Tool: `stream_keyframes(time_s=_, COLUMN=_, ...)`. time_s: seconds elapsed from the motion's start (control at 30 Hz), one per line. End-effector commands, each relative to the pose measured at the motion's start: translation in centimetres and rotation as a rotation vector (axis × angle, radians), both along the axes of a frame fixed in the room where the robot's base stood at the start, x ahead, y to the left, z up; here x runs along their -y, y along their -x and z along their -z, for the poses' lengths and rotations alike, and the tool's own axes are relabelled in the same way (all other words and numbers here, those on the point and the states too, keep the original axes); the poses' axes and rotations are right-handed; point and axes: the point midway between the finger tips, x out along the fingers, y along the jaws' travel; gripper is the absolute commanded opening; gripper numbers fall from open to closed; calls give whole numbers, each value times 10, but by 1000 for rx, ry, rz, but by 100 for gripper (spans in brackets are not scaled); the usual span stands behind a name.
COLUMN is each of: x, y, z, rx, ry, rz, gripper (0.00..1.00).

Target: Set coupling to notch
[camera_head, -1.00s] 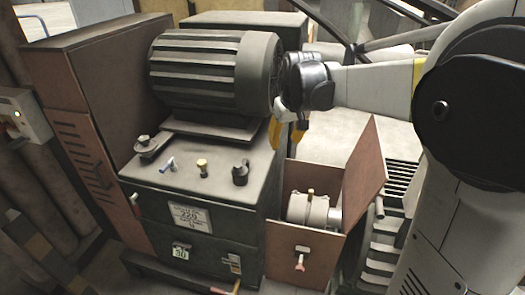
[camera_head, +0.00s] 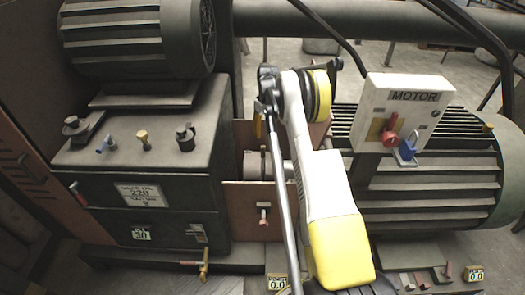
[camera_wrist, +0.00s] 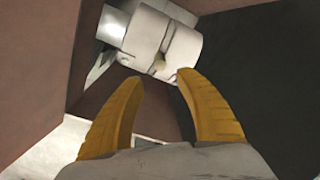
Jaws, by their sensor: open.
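The coupling (camera_head: 258,168) is a pale grey cylinder on a shaft, inside the brown guard box (camera_head: 250,197) between the two machines. The wrist view shows the coupling (camera_wrist: 170,30) larger, with a small tan knob (camera_wrist: 158,65) on its near side. My gripper (camera_wrist: 159,79) is open and empty, its two yellow fingers pointing at the coupling with the knob just beyond and between the tips. In the head view my gripper (camera_head: 262,124) is above the box, partly hidden by my arm. I cannot make out a notch.
A dark machine (camera_head: 150,165) with several small knobs on top stands left. A ribbed motor (camera_head: 430,190) stands right, with a white MOTOR switch box (camera_head: 405,112) carrying a red knob and blue padlock. The guard's brown walls closely surround the coupling.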

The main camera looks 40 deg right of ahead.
Motion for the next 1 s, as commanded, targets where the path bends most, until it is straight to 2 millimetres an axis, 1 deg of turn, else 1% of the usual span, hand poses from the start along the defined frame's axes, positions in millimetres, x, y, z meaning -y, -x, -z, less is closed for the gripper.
stream_keyframes(time_s=0.3, x=-4, y=-1, z=63, rx=1, ry=0, rz=0, gripper=42)
stream_keyframes(time_s=0.4, x=-6, y=0, z=80, rx=1, ry=0, rz=0, gripper=42)
stream_keyframes(time_s=0.5, x=-6, y=-1, z=92, rx=1, ry=0, rz=0, gripper=42)
stream_keyframes(time_s=0.67, x=-7, y=0, z=100, rx=1, ry=0, rz=0, gripper=42)
stream_keyframes(time_s=0.93, x=-7, y=0, z=101, rx=1, ry=1, rz=0, gripper=42)
stream_keyframes(time_s=0.97, x=-7, y=0, z=101, rx=1, ry=1, rz=0, gripper=35)
stream_keyframes(time_s=1.0, x=-7, y=0, z=101, rx=1, ry=1, rz=0, gripper=23)
